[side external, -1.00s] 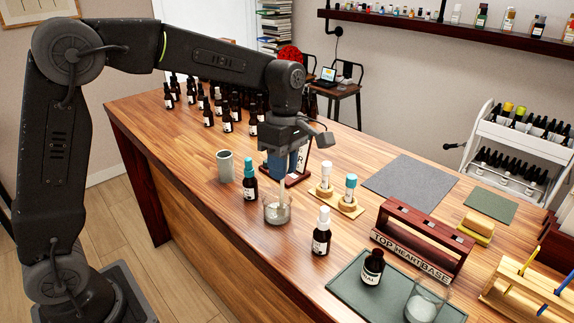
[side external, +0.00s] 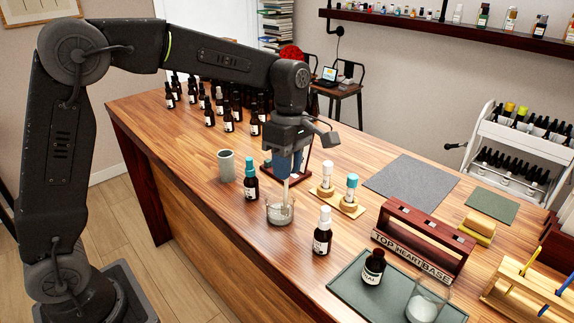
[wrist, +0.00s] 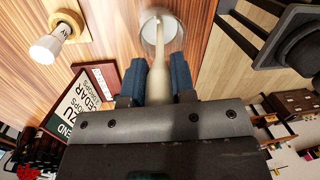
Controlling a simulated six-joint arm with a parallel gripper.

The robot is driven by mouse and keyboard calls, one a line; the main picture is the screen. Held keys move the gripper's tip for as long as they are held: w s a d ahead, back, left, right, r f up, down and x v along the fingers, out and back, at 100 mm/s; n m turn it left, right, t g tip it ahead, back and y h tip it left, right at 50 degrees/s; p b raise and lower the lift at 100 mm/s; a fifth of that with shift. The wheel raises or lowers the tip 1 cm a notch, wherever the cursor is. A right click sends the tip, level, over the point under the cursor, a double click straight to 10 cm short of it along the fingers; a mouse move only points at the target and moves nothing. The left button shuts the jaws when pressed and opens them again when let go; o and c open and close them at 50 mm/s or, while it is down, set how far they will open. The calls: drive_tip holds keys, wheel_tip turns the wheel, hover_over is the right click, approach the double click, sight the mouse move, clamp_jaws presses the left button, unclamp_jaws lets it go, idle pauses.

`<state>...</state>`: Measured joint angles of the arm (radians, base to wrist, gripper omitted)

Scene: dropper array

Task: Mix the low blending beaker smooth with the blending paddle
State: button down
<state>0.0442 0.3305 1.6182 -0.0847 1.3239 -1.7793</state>
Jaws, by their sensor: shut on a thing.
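The low blending beaker (side external: 280,214) is a short clear glass standing on the wooden counter with pale content in it. In the wrist view its round rim (wrist: 163,32) shows at the top middle. My gripper (side external: 285,168) is above the beaker, pointing down. Its blue-padded fingers (wrist: 160,80) are shut on the pale blending paddle (wrist: 160,60). In the side view the paddle (side external: 286,190) hangs upright, with its lower end inside the beaker. Whether its tip touches the beaker's bottom cannot be told.
A teal-capped dropper bottle (side external: 251,180) and a grey cup (side external: 226,166) stand left of the beaker. A white-capped bottle (side external: 322,232) stands close on the right. A wooden stand with droppers (side external: 338,200) is behind it. A green tray (side external: 346,284) holds a bottle and another beaker (side external: 426,300).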

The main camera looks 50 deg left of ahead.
drive_tip(key=shift+w+a+r, duration=0.1)
drive_tip(key=shift+w+r, duration=0.05)
drive_tip(key=shift+r, duration=0.85)
drive_tip(key=shift+w+a+r, duration=0.1)
drive_tip(key=shift+w+r, duration=0.05)
drive_tip(key=shift+r, duration=0.8)
drive_tip(key=shift+w+a+r, duration=0.1)
drive_tip(key=shift+w+r, duration=0.05)
drive_tip(key=shift+r, duration=1.05)
